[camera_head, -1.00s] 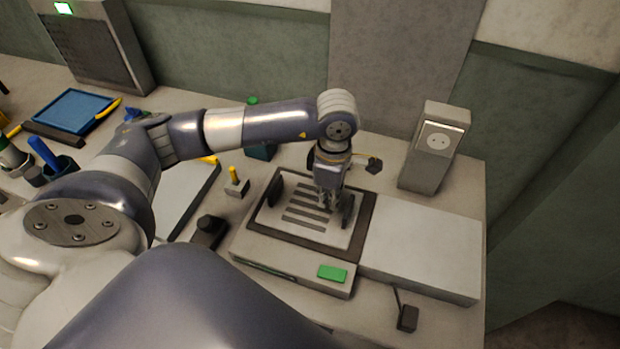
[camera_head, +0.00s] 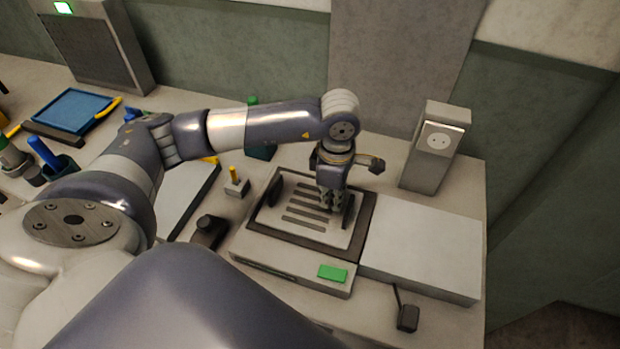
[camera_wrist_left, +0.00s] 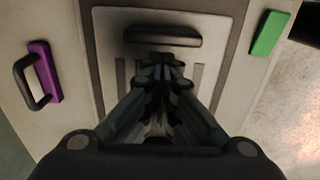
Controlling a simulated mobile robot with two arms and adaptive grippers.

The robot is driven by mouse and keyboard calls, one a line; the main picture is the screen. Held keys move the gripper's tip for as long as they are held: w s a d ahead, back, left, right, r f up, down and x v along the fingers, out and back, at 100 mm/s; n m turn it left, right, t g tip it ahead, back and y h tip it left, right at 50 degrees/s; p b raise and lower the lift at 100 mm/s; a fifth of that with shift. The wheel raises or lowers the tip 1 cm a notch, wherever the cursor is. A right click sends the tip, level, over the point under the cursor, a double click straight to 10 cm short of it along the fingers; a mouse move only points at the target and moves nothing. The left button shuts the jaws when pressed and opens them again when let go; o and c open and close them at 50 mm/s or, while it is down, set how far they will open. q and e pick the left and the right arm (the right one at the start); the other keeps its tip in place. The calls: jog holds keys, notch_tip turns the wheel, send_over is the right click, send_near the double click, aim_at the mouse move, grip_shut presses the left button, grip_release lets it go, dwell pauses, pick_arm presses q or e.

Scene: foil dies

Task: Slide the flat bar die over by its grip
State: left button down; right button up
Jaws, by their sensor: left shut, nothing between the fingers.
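A pale slotted plate (camera_head: 288,220), which I take to be the flat bar die, lies in a dark frame on the press-like unit. A dark upright grip (camera_head: 275,191) stands at its left end and another (camera_head: 348,209) at its right end. The right grip also shows in the left wrist view (camera_wrist_left: 162,36), just ahead of the fingertips. My left gripper (camera_head: 331,206) points down over the plate's right part, close beside that grip. It is shut and empty; I cannot tell whether it touches the grip. My right gripper is out of view.
A green pad (camera_head: 332,273) sits on the unit's front. A pale block (camera_head: 425,248) adjoins it at the right, with a grey socket post (camera_head: 432,150) behind. In the wrist view, a purple piece with a black handle (camera_wrist_left: 45,72) lies beside the frame.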

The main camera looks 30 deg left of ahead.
pick_arm(q)
jog(key=shift+w+d+b, duration=0.45)
jog(key=shift+d+b, duration=0.05)
jog(key=shift+d, duration=1.25)
jog(key=shift+w+d+b, duration=0.45)
jog(key=shift+d, duration=1.25)
jog(key=shift+w+d+b, duration=0.45)
jog(key=shift+d+b, duration=0.05)
jog(key=shift+d, duration=1.25)
jog(key=shift+w+d+b, duration=0.75)
jog(key=shift+d+b, duration=0.3)
jog(key=shift+d, duration=1.75)
jog(key=shift+w+d+b, duration=0.7)
jog(key=shift+d+b, duration=0.35)
jog(key=shift+d, duration=1.8)
jog(key=shift+w+d+b, duration=0.75)
jog(key=shift+d+b, duration=0.3)
jog(key=shift+d, duration=1.75)
jog(key=shift+a, duration=0.1)
jog(key=shift+s+a, duration=0.15)
jog(key=shift+a, duration=0.5)
notch_tip(320, 180, up, 9)
jog(key=p, duration=0.4)
